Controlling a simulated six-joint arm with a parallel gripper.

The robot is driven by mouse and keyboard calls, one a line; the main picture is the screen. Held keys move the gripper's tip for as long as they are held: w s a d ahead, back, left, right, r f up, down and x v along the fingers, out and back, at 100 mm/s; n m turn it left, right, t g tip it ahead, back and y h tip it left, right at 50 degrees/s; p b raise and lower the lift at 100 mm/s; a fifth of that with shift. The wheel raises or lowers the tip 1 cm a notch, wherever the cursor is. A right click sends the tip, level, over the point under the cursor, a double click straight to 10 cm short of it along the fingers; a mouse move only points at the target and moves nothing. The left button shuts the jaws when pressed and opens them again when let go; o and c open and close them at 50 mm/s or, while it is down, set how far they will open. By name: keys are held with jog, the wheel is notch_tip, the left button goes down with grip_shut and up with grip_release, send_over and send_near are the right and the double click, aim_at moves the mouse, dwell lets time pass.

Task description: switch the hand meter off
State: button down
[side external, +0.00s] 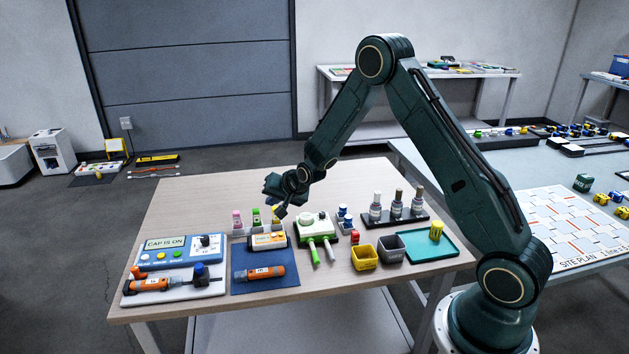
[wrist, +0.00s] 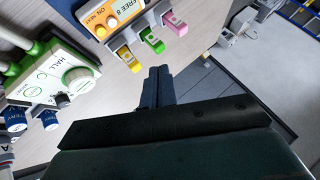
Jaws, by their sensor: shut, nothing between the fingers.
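No label reading hand meter can be made out. On the blue mat (side external: 285,285) lies an orange and dark handheld tool (side external: 262,272) with a small pale display, its reading too small to tell. On the white tray at the left lies a similar orange tool (side external: 152,284). A white unit marked HALL (wrist: 55,68) with a green-ringed dial also shows in the side view (side external: 310,226). My gripper (side external: 281,213) is shut and empty above the back of the table, near the orange box. In the wrist view its fingers (wrist: 158,74) are together.
An orange box reading FREE 8 (wrist: 118,14) has yellow, green and pink sticks beside it. A blue box (side external: 176,253) reads CAP IS ON. Yellow (side external: 365,258) and grey bins, a teal tray (side external: 418,253) and a bottle rack stand right. The table's back left is clear.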

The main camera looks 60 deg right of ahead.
jog(key=shift+f, duration=0.1)
send_over(276, 238)
jog(key=shift+f, duration=4.3)
jog(key=shift+f, duration=0.85)
jog(key=shift+r, duration=0.85)
dwell(0.3)
jog(key=shift+r, duration=2.5)
